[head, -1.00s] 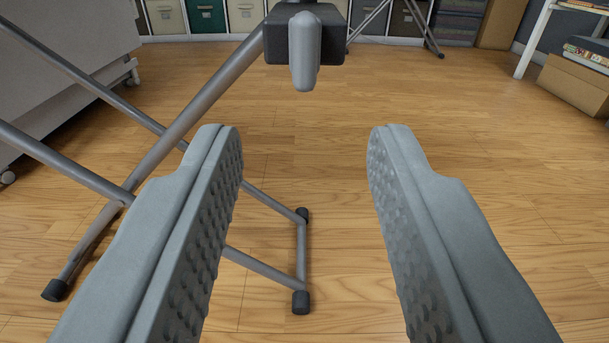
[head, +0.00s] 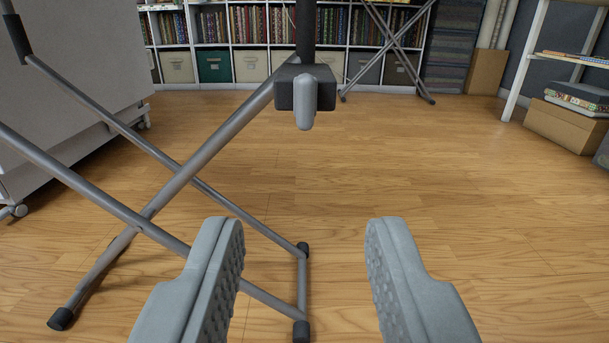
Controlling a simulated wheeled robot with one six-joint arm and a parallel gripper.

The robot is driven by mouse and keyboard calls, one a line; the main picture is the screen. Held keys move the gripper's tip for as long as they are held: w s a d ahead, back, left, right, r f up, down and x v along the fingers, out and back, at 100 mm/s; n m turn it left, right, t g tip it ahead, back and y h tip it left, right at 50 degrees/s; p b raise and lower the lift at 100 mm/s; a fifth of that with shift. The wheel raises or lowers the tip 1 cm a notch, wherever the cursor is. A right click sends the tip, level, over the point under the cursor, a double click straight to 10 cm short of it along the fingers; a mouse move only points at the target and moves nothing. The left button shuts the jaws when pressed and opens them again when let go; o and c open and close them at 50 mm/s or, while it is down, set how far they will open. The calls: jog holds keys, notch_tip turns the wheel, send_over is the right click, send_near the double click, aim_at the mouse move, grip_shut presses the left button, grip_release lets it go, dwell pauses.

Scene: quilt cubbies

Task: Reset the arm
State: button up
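My gripper (head: 304,225) is in the lower middle of the head view. Its two grey, studded fingers stand wide apart with nothing between them, and wood floor shows through the gap. The gripper is open and empty. A grey metal stand with crossed legs (head: 190,170) is ahead and to the left, its lower bar partly hidden behind the left finger. A dark clamp with a grey lever (head: 304,95) sits on the stand's upright, above and beyond the fingertips. I cannot tell whether any finger touches the stand.
White cubby shelves (head: 237,47) with folded fabrics and bins, one of them a green bin (head: 213,66), line the back. A white cabinet on casters (head: 75,85) is at left. Cardboard boxes (head: 563,124) sit at right. The wood floor (head: 450,180) is clear at centre right.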

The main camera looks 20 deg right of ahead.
jog(key=s+d+r+y, duration=0.1)
jog(key=s+r+y, duration=0.1)
jog(key=r, duration=1.8)
jog(key=s+d+r+y, duration=0.1)
jog(key=r+y, duration=0.2)
jog(key=r, duration=1.7)
jog(key=s+d+r+n+y, duration=0.1)
jog(key=s+d+r+n, duration=0.1)
jog(key=s+r, duration=1.15)
jog(key=s+d+r, duration=0.1)
jog(key=s+r, duration=0.3)
jog(key=s, duration=0.5)
jog(key=s+d+r+n, duration=0.1)
jog(key=s+r, duration=0.3)
jog(key=s, duration=0.5)
jog(key=shift+r, duration=0.35)
